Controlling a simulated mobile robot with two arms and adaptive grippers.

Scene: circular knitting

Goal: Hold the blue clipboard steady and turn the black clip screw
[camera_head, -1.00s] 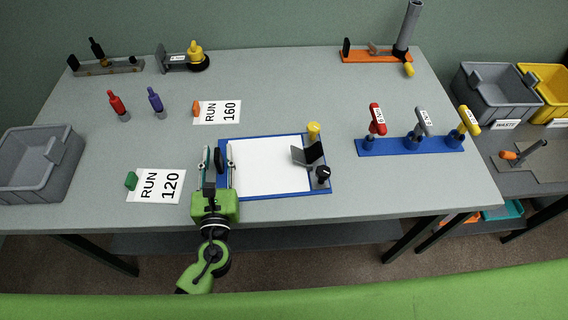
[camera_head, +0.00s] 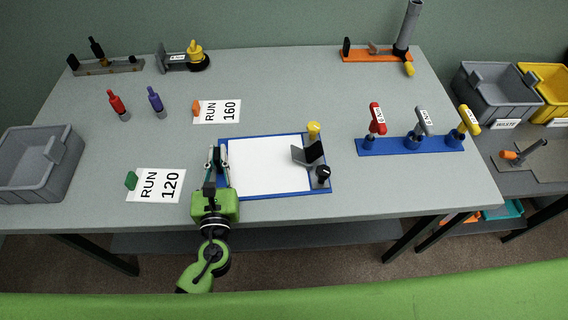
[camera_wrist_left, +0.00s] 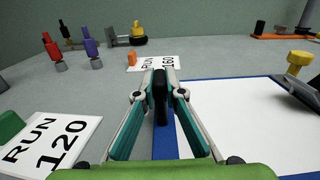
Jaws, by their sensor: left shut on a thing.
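The blue clipboard (camera_head: 268,195) lies flat on the table with a white sheet on it. An upright black tab stands at its left edge; it shows in the left wrist view (camera_wrist_left: 160,95). My left gripper (camera_head: 217,158) is shut on this tab, with one finger on each side. A black screw knob (camera_head: 323,173) stands at the clipboard's front right corner. A yellow knob (camera_head: 313,129) stands at its back right, with a tilted dark grey plate (camera_head: 306,154) between them. My right gripper is not in view.
A blue rack (camera_head: 410,146) with red, grey and yellow handled tools stands to the right. RUN 120 (camera_head: 160,187) and RUN 160 (camera_head: 220,112) cards lie left and behind. A grey bin (camera_head: 38,165) is at far left. Table between clipboard and rack is clear.

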